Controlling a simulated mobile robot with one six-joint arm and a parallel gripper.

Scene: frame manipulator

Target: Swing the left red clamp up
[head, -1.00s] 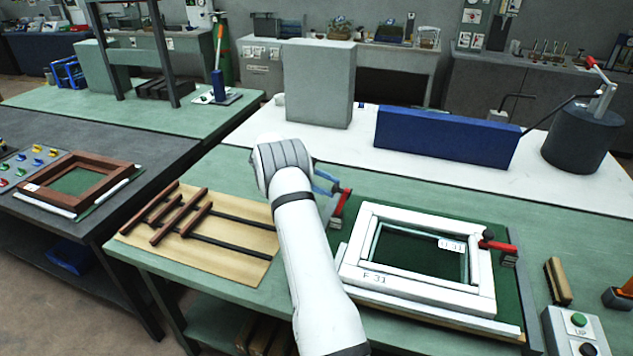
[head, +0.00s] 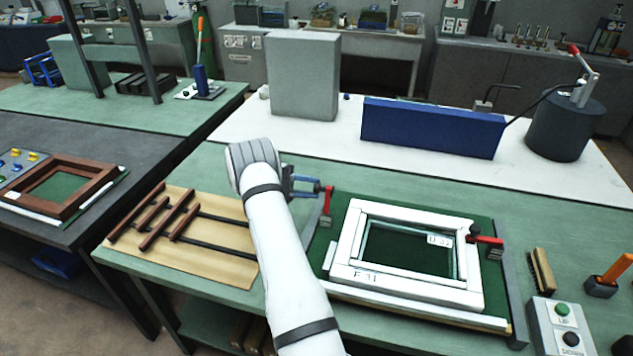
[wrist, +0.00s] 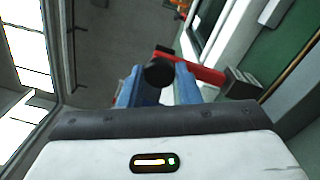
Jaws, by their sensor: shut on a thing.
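The left red clamp (head: 327,205) stands at the left side of the white frame (head: 348,235), its red arm rising steeply from its base in the head view. My gripper (head: 308,187) has blue fingers at the upper end of this clamp. In the wrist view, my gripper (wrist: 158,88) is shut on the clamp's black knob (wrist: 159,72). The red arm (wrist: 200,72) runs right from the knob to a grey base (wrist: 240,88). My white arm hides part of the bench left of the clamp.
A right red clamp (head: 487,239) lies low with its black knob over the white frame's right side. A tan board with dark bars (head: 185,232) is left of my arm. A control box (head: 560,328) stands front right. A blue block (head: 432,127) stands behind.

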